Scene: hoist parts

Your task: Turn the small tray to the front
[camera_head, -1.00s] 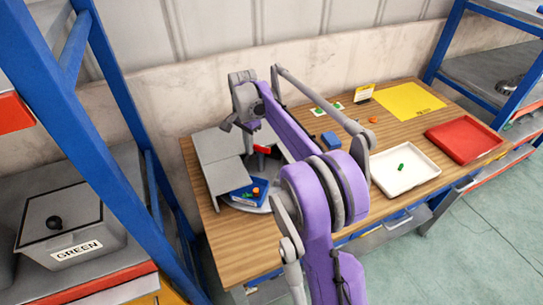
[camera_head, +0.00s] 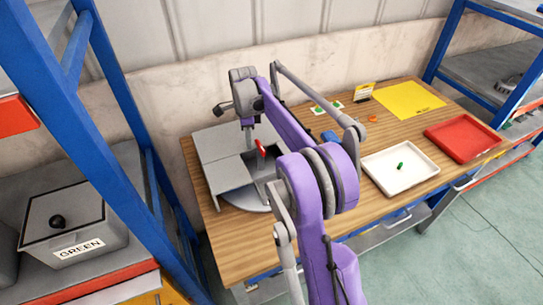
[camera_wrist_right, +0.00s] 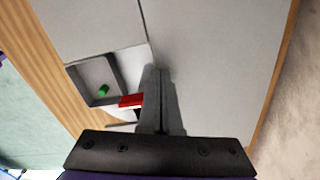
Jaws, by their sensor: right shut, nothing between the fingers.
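A round grey turntable (camera_head: 259,207) sits at the left of the table, partly covered by a light grey cover (camera_head: 218,145). A red tab (camera_head: 261,148) stands up near its middle and also shows in the wrist view (camera_wrist_right: 131,100). A small dark grey tray (camera_wrist_right: 83,73) with a green piece (camera_wrist_right: 103,91) in it lies beside the tab in the wrist view. My right gripper (camera_head: 247,146) points down by the tab, shut and empty; its fingers (camera_wrist_right: 158,72) show close beside the tab. I cannot tell whether they touch. My left gripper is not in view.
A white tray (camera_head: 383,181) with a green piece, a red tray (camera_head: 452,151) and a yellow mat (camera_head: 409,101) lie at the right. A blue piece (camera_head: 330,137) and an orange ring (camera_head: 373,118) lie at the back. Blue shelf posts (camera_head: 116,105) stand at the left.

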